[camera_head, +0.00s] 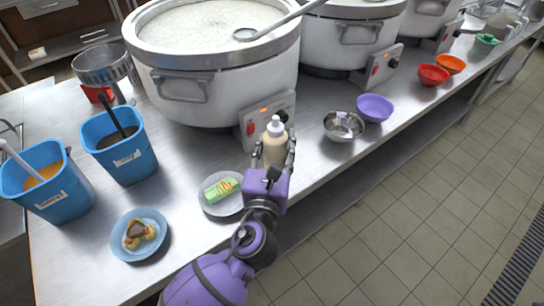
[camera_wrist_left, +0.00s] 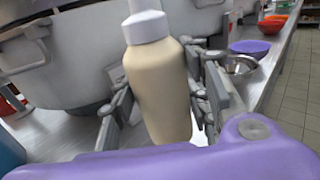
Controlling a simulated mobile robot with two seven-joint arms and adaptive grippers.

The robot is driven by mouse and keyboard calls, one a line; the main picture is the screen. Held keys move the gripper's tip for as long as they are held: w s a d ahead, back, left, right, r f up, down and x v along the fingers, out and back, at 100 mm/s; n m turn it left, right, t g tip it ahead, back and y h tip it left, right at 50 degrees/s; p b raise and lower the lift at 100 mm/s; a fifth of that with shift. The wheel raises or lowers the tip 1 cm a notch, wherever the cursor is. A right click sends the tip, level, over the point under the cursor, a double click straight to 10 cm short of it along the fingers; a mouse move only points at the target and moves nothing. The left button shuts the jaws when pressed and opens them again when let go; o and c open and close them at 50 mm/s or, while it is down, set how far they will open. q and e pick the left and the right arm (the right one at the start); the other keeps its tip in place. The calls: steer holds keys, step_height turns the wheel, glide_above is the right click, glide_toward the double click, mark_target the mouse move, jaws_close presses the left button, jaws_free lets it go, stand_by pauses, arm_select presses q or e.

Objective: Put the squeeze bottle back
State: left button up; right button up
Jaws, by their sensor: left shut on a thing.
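The squeeze bottle (camera_head: 274,148) has a cream-coloured body and a white cap. It stands upright between the fingers of my left gripper (camera_head: 275,153), near the table's front edge, in front of a cooker's control box. In the left wrist view the bottle (camera_wrist_left: 158,85) fills the middle, with the fingers of the left gripper (camera_wrist_left: 160,100) shut on both sides of it. I cannot tell whether its base touches the table. My right gripper is not in view.
A large congee pot (camera_head: 215,85) stands behind the bottle. A grey plate (camera_head: 233,207) with a green packet lies left of my gripper; a blue plate (camera_head: 121,250) is further left. A steel bowl (camera_head: 343,126) and a purple bowl (camera_head: 375,107) stand to the right. Blue tubs (camera_head: 128,162) stand left.

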arm_select(q)
steer(key=w+f+b, duration=0.1)
steer(key=f, duration=0.2)
steer(key=w+f+b, duration=0.1)
steer(key=w+f, duration=0.1)
steer(key=f, duration=0.1)
steer(key=w+f+b, duration=0.1)
steer(key=f, duration=0.2)
steer(key=shift+w+a, duration=0.35)
steer(key=shift+r, duration=0.1)
steer(key=shift+f, duration=0.2)
steer(key=o, duration=0.8)
